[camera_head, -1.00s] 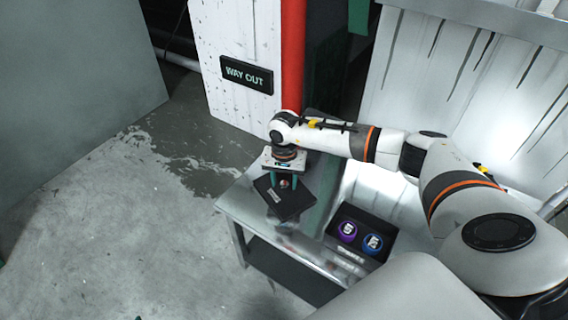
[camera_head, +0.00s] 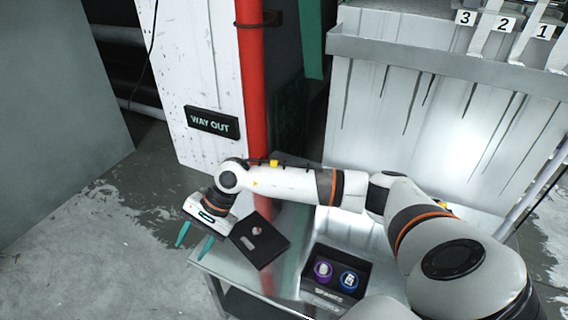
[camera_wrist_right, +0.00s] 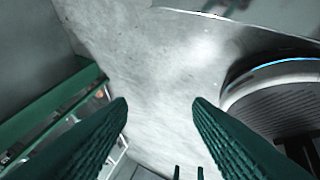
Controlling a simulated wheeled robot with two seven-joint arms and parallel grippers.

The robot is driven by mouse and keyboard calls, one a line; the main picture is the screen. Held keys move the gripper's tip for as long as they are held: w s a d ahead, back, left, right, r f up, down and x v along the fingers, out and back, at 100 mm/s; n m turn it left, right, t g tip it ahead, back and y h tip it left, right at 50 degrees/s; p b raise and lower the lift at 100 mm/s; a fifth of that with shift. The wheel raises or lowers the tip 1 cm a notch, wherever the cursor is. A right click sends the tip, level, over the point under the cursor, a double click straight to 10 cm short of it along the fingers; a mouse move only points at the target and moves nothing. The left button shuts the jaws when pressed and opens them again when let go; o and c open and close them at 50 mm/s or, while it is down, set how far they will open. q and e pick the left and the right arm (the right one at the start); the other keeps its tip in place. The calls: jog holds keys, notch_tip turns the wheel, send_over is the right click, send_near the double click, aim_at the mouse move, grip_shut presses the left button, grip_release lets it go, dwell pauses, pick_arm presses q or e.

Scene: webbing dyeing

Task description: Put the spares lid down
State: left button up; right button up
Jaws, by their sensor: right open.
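The spares lid (camera_head: 258,241), a dark square plate with a small pale knob in its middle, lies on the metal table (camera_head: 228,266), left of the spares box. My right gripper (camera_head: 195,241) is just left of the lid, over the table's left edge, clear of the knob. Its teal fingers are apart and empty. In the right wrist view the fingers (camera_wrist_right: 160,103) stand wide apart with only grey floor between them. The spares box (camera_head: 312,293) is open, with a purple-ringed and a blue-ringed round item inside. My left gripper is out of view.
A red pipe (camera_head: 252,90) and a white panel with a WAY OUT sign (camera_head: 212,122) stand behind the table. A streaked white tank wall (camera_head: 430,120) is at the back right. The floor (camera_head: 100,260) left of the table is clear.

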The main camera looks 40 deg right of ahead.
jog(key=s+a+r+m+t+y, duration=0.2)
jog(key=a+r+m+t+y, duration=0.5)
jog(key=a+r+m+y, duration=0.45)
jog(key=w+d+r+m+t+h, duration=0.1)
jog(key=d+m+t+h, duration=0.4)
jog(key=m, duration=0.7)
jog(key=w+d+m+t+h, duration=0.1)
jog(key=d+m+t+h, duration=0.2)
jog(key=m+t+h, duration=0.7)
jog(key=s+d+f+m+g+h, duration=0.4)
jog(key=d+f+m+g, duration=0.35)
jog(key=m, duration=0.65)
jog(key=s+d+f+m+g, duration=0.1)
jog(key=s+f+m+g, duration=0.4)
jog(key=s, duration=0.5)
jog(key=s+d+f+m+g, duration=0.1)
jog(key=s+f+m+g, duration=0.5)
jog(key=s, duration=0.5)
jog(key=shift+s+f+g, duration=0.15)
jog(key=shift+f+g, duration=0.4)
jog(key=shift+f, duration=0.3)
